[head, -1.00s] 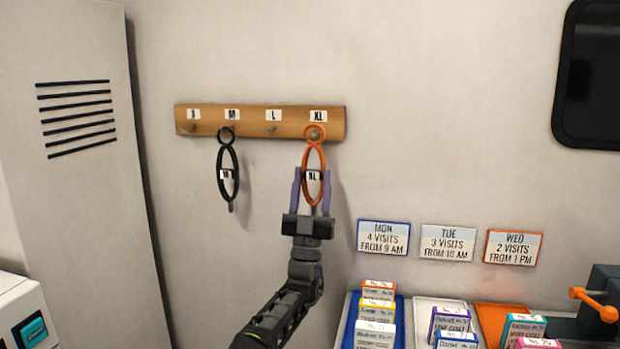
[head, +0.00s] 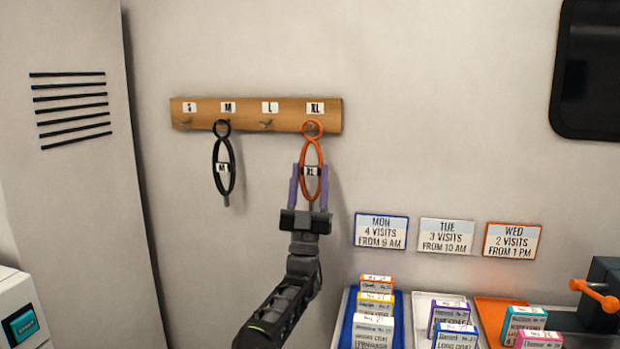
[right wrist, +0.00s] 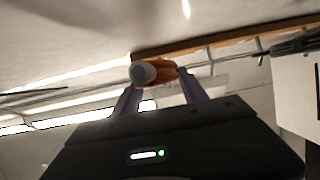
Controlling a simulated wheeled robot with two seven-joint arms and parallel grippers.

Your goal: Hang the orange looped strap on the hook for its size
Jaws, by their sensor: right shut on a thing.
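The orange looped strap (head: 312,141) hangs upright at the XL hook (head: 310,126), with its small top ring over the hook's place. I cannot tell for sure whether the ring is around the hook or just in front of it. The strap's larger lower loop carries an XL tag (head: 311,171). My right gripper (head: 309,172) comes from below and is shut on the strap's lower part. In the right wrist view an orange piece with a grey round end (right wrist: 155,72) sits between the fingers. My left gripper is not in view.
The wooden rack (head: 249,116) has hooks marked S, M, L and XL. A black looped strap (head: 216,168) tagged M hangs at the M hook; the S and L hooks are bare. Below right are trays with several boxes, including a blue tray (head: 347,330).

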